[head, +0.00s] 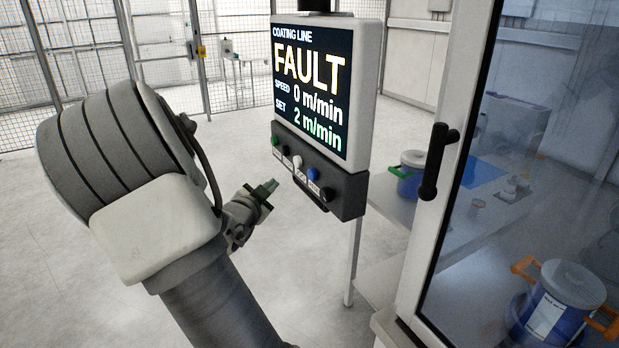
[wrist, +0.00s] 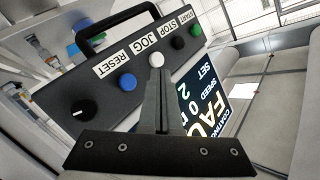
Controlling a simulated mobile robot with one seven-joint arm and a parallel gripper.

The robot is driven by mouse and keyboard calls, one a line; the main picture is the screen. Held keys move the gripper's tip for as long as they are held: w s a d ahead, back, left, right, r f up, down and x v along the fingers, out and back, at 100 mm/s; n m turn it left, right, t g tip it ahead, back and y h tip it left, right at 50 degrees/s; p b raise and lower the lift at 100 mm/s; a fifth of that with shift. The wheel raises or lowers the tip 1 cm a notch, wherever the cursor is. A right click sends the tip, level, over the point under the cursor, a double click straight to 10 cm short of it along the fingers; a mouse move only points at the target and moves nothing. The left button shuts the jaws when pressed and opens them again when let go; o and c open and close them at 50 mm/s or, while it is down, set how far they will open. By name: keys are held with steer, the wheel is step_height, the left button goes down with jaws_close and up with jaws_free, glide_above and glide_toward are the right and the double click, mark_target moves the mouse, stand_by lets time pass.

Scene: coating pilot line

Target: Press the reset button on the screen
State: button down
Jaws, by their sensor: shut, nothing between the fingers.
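The coating line screen (head: 313,85) reads FAULT, speed 0 m/min, set 2 m/min. Below it is a dark button panel (head: 344,192). The blue reset button (head: 313,174) is on it, between the white jog button (head: 297,162) and a black knob (head: 326,194). My gripper (head: 272,185) is shut and empty, in front of the panel with a gap in the head view. In the wrist view the panel appears upside down. There the fingertips (wrist: 158,75) overlap the area just below the white button (wrist: 156,60), to the right of the blue reset button (wrist: 127,81).
A black-handled glass door (head: 435,165) stands at the right. A bench with a blue-and-green container (head: 410,180) is behind the panel. A lidded bucket (head: 560,305) shows through the glass. A handle (wrist: 112,22) arches from the panel edge. The floor at left is clear.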

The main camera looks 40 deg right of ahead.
mark_target(308, 173)
steer(key=s+d+b, duration=0.1)
steer(key=d+b, duration=0.2)
steer(key=d, duration=0.4)
steer(key=shift+s, duration=0.35)
steer(key=shift+d, duration=0.1)
stand_by(1.6)
steer(key=shift+s+d+b, duration=0.1)
steer(key=shift+d+b, duration=0.15)
steer(key=shift+b, duration=0.1)
steer(key=shift+s+d+b, duration=0.15)
steer(key=shift+d+b, duration=0.25)
steer(key=shift+d, duration=0.15)
stand_by(0.8)
steer(key=shift+a, duration=0.15)
steer(key=shift+w+a+p, duration=0.2)
steer(key=shift+a+p, duration=0.15)
steer(key=shift+a, duration=0.4)
